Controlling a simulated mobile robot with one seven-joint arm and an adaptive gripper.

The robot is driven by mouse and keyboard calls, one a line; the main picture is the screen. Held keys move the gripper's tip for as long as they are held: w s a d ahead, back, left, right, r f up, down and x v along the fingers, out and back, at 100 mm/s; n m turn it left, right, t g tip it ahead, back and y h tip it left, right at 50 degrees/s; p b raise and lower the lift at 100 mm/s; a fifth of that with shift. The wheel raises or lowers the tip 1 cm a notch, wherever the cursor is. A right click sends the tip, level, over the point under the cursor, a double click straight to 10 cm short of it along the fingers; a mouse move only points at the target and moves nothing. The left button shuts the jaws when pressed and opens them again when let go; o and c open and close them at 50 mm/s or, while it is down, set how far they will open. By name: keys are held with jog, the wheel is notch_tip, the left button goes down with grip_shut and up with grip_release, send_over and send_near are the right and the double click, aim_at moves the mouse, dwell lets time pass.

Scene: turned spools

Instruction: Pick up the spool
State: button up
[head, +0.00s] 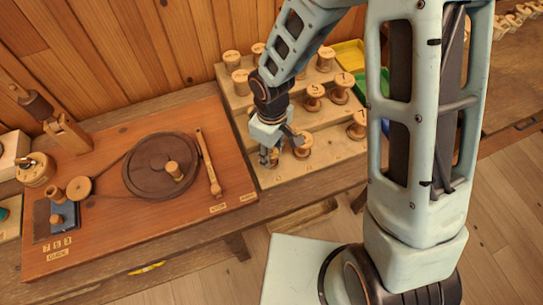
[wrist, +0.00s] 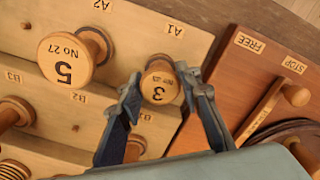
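Several pale wooden spools stand on a stepped rack (head: 330,170). In the wrist view, a spool marked 3 (wrist: 159,88) stands by label A1, between the two fingers of my gripper (wrist: 163,88). The fingers are apart, one on each side of its round top, with the right fingertip very close to the rim. I cannot tell whether either finger touches it. In the head view my gripper (head: 275,155) points down at the rack's front left, and the spool between its fingers is mostly hidden. A spool marked 5 (wrist: 65,60) stands beside it near label A2.
A wooden board (head: 110,220) with a dark wheel (head: 160,165) and a lever (head: 209,165) lies left of the rack.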

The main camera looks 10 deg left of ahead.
jog(key=c, duration=0.4)
jog(key=shift+c, duration=0.2)
